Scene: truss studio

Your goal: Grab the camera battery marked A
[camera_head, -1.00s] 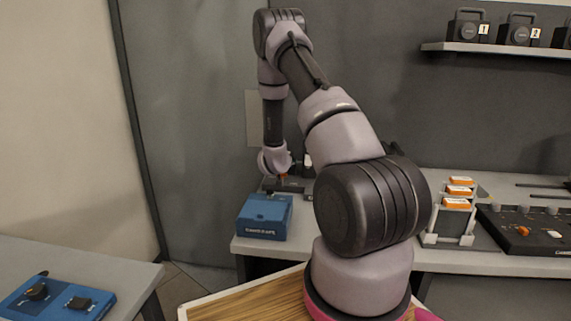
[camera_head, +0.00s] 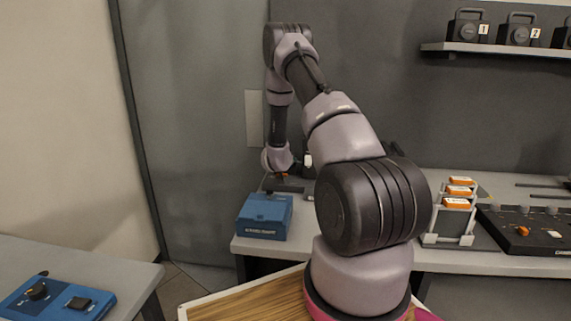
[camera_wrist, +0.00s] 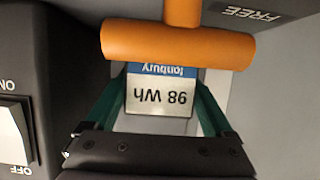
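In the wrist view, a blue and white label (camera_wrist: 161,97) reads "98 Wh" upside down; it looks like a battery's label. No letter A is readable. My gripper (camera_wrist: 161,76) has its green fingers spread, one on each side of the label. An orange T-shaped bar (camera_wrist: 178,43) crosses the view and hides the fingertips, so I cannot tell whether they touch anything. In the head view, my gripper (camera_head: 281,183) is low over the back bench, small and mostly hidden behind my arm.
A black box with an ON/OFF switch (camera_wrist: 14,136) stands close at left in the wrist view. In the head view, a blue case (camera_head: 264,216) sits at the bench's left end. A stand with orange-topped blocks (camera_head: 457,203) is at right. Another bench (camera_head: 105,269) is at lower left.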

